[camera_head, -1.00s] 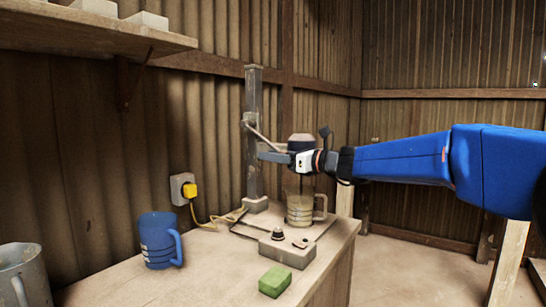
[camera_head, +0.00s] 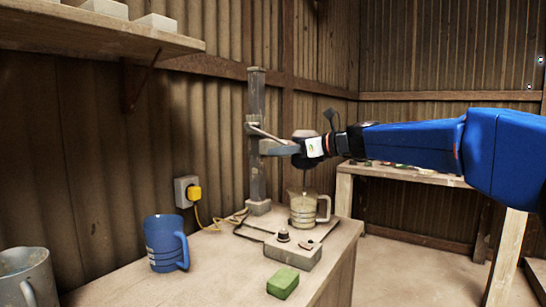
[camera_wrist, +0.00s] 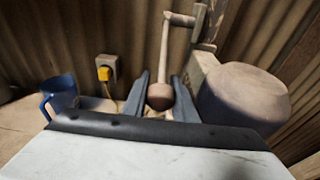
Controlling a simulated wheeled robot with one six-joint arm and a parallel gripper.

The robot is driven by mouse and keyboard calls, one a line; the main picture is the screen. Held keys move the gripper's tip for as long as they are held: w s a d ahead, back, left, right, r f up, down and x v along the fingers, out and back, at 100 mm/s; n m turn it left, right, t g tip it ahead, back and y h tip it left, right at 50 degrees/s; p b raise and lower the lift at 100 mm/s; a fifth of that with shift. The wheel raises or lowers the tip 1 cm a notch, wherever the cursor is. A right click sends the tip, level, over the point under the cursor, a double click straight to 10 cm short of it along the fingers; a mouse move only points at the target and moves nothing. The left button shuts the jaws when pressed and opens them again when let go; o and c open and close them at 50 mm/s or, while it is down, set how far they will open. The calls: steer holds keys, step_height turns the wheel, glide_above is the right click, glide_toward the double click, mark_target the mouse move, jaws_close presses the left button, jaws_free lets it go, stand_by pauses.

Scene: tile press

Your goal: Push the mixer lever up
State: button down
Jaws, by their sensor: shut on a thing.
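The mixer stands on the workbench, with an upright post (camera_head: 256,165) and a rounded motor head (camera_head: 305,134). Its lever (camera_head: 265,132) slopes gently down from the post toward my gripper (camera_head: 282,147). In the wrist view the lever (camera_wrist: 166,45) ends in a round brown knob (camera_wrist: 160,96) between the two fingers of my gripper (camera_wrist: 160,80), which is shut on it. The motor head (camera_wrist: 242,98) is close on the right there. In the head view my gripper hides the knob and part of the motor head.
A clear jug (camera_head: 303,209) stands under the mixer, behind a control box (camera_head: 292,252). A green block (camera_head: 283,283), a blue mug (camera_head: 163,245) and a grey jug (camera_head: 27,277) are on the workbench (camera_head: 215,265). A yellow plug (camera_head: 194,193) sits in the wall socket.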

steer(key=r, duration=0.1)
steer(key=r+g+h, duration=0.1)
steer(key=d+r+h, duration=0.1)
steer(key=shift+s+d+r+g, duration=0.1)
steer(key=shift+s+r+g, duration=0.2)
steer(key=shift+r, duration=0.05)
steer(key=shift+s+d+r+g+h, duration=0.1)
steer(key=shift+r+g+h, duration=0.5)
steer(key=shift+r+h, duration=0.7)
steer(key=shift+r, duration=0.45)
step_height(320, 180, up, 9)
steer(key=w+a, duration=0.1)
steer(key=a, duration=0.1)
steer(key=shift+w+a, duration=0.15)
steer(key=shift+w, duration=0.05)
steer(key=shift+f, duration=0.2)
steer(key=c, duration=1.8)
jaws_free()
steer(key=shift+o, duration=0.2)
